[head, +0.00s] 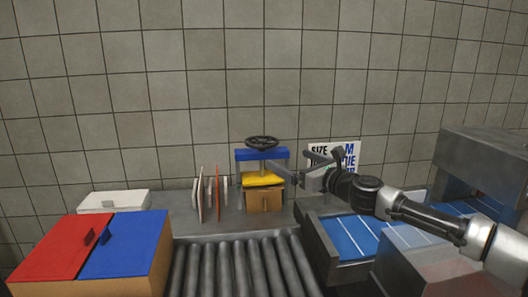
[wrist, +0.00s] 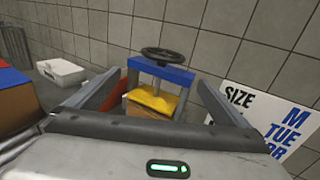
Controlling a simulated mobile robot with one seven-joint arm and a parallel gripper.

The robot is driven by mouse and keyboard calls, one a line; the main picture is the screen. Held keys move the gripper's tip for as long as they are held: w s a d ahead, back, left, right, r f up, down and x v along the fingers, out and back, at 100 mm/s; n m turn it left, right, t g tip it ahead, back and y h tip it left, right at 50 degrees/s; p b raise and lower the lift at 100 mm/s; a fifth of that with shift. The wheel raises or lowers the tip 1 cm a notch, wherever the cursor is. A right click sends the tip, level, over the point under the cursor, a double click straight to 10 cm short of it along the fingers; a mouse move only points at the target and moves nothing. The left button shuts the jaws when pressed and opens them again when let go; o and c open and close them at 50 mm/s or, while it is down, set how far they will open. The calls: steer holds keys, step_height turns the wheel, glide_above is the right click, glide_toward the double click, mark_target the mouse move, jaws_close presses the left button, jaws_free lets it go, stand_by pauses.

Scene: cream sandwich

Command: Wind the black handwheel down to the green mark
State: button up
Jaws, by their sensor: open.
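The black handwheel (head: 262,142) sits on top of a small press with a blue crossbeam (head: 250,154). Below the beam is a yellow plate (head: 262,179), close above or on a brown block (head: 264,199); I cannot tell if they touch. In the wrist view the handwheel (wrist: 163,55) is ahead, beyond my fingers and above the blue beam (wrist: 160,70). My gripper (head: 288,174) is open and empty, to the right of the press and lower than the wheel. I cannot make out a green mark in either view.
Upright thin boards (head: 208,194) stand left of the press. A red and blue lidded box (head: 120,245), a white box (head: 113,201) and a roller conveyor (head: 240,268) lie left and in front. A blue belt (head: 350,237) is at right. A sign (wrist: 270,120) stands by the tiled wall.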

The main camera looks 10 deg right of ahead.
glide_toward(263, 141)
steer(key=shift+m, duration=0.3)
steer(key=x, duration=1)
steer(key=shift+w+d+f+b, duration=0.15)
steer(key=shift+f+b, duration=0.15)
steer(key=shift+f, duration=0.1)
steer(key=c, duration=0.8)
steer(key=shift+o, duration=0.2)
steer(key=shift+t+h, duration=0.3)
steer(key=shift+h, duration=0.1)
